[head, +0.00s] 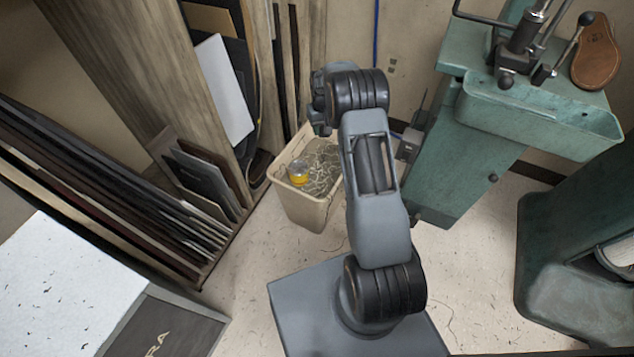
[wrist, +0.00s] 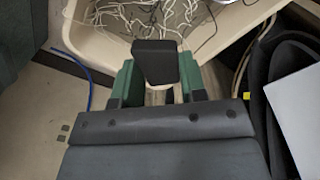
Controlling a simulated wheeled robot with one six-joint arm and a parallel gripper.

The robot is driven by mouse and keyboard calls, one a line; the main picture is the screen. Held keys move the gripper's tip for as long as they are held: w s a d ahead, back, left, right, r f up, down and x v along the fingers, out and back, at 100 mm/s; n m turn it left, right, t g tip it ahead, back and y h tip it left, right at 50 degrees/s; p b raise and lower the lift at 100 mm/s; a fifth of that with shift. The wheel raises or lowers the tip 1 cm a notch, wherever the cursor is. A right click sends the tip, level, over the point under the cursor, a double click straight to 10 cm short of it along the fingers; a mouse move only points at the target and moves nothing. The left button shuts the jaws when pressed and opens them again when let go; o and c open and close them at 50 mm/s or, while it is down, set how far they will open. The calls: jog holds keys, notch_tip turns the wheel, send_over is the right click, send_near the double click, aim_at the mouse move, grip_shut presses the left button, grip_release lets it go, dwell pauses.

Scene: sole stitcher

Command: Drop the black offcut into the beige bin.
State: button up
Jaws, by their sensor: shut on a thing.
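The beige bin (head: 305,208) stands on the floor in the middle of the head view, with tangled pale threads and a yellow-and-clear round item (head: 298,174) inside. In the wrist view the bin (wrist: 97,46) fills the top, its near rim close to my gripper. My gripper (wrist: 156,82) is shut on the black offcut (wrist: 155,62), a small dark piece held between the green fingers. In the wrist view the offcut overlaps the bin's near rim and threads. My arm hides the gripper's fingers and the offcut in the head view.
A green stitching machine (head: 470,150) stands right of the bin, with a brown sole (head: 596,52) on top. A wooden rack of dark sheets (head: 110,175) stands at left. Some floor (head: 460,260) is clear at right.

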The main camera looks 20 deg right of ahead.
notch_tip(320, 180, down, 6)
jog(key=b, duration=0.4)
jog(key=shift+r, duration=0.1)
jog(key=o, duration=1)
notch_tip(320, 180, up, 14)
jog(key=p, duration=0.4)
jog(key=shift+p, duration=0.4)
